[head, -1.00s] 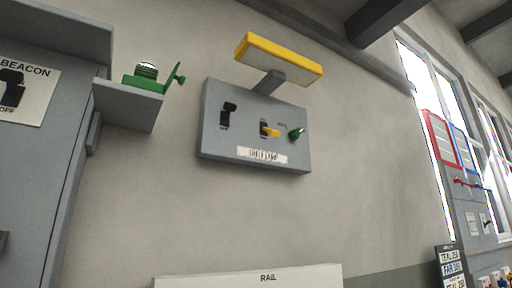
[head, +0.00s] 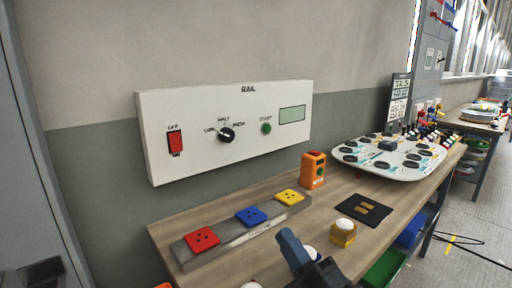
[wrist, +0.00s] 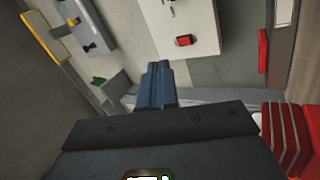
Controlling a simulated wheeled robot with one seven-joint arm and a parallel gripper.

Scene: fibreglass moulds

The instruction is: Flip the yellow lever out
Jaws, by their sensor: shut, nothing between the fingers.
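The yellow lever does not show in the head view now. In the wrist view, the grey switch box (wrist: 95,28) with its yellow-edged lamp (wrist: 48,38) stands at the upper left, cut by the frame edge. A black switch (wrist: 89,47) shows on it, but I cannot make out the yellow lever. My gripper (wrist: 158,82) is shut and empty, with its blue fingers together, apart from the box. In the head view my gripper (head: 292,246) shows at the bottom, above the bench's front part.
A white RAIL panel (head: 190,110) with a red switch (head: 175,142) is on the wall. The wooden bench (head: 260,242) holds a grey strip (head: 235,240) with coloured blocks, an orange button box (head: 313,170), a yellow button block (head: 343,233) and a white board (head: 390,172).

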